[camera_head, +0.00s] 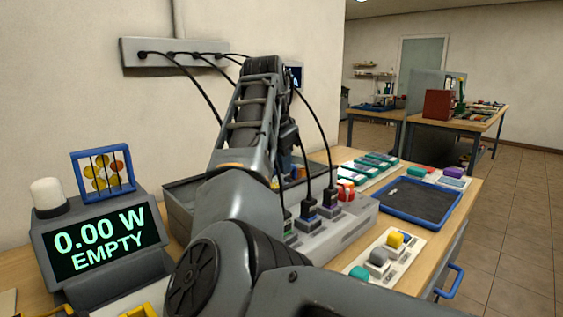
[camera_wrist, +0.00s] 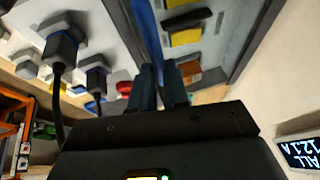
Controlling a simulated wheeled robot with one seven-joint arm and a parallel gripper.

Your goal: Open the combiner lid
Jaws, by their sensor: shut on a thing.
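The combiner appears to be the grey open-topped box (camera_head: 178,212) behind my arm in the head view. My gripper (camera_wrist: 162,85) is shut on a narrow blue bar (camera_wrist: 149,38) beside that box. The bar looks like a lid handle or edge, but I cannot tell how far the lid is raised. My arm hides my gripper and most of the box in the head view.
A grey socket unit (camera_head: 338,232) with black plugs and cables stands right of my arm. A blue-rimmed tray (camera_head: 388,217) and a switch panel (camera_head: 385,258) lie further right. A display (camera_head: 95,240) reads "0.00 W EMPTY". Cables hang from a wall strip (camera_head: 160,55).

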